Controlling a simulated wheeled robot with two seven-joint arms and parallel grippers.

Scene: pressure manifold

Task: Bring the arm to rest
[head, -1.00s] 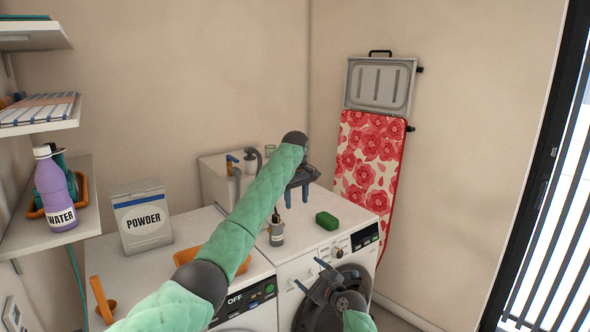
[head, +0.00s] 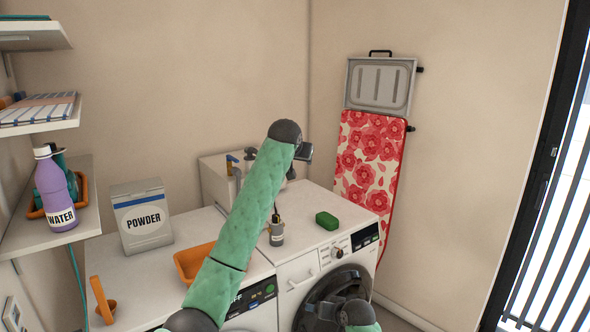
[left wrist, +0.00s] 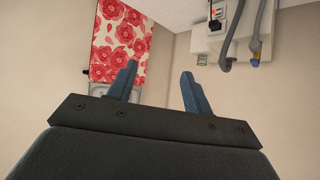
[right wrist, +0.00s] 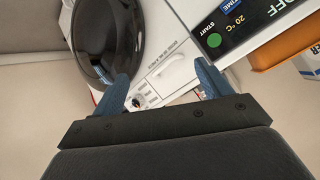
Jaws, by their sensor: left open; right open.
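My left arm crosses the middle of the head view, bent upward, with its dark wrist above the washing machine. My left gripper (head: 305,151) is small there and its fingers are hard to make out. In the left wrist view its two blue fingers (left wrist: 158,75) are apart with nothing between them. My right gripper (head: 330,311) is low in the head view, in front of the washing machine door (head: 338,287). In the right wrist view its fingers (right wrist: 161,74) are apart and empty, facing the machine's front.
A powder box (head: 141,218), an orange tray (head: 190,262), a small grey bottle (head: 276,232) and a green block (head: 327,221) stand on the machines. A purple water bottle (head: 54,190) is on the left shelf. A floral ironing board (head: 370,160) hangs on the wall.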

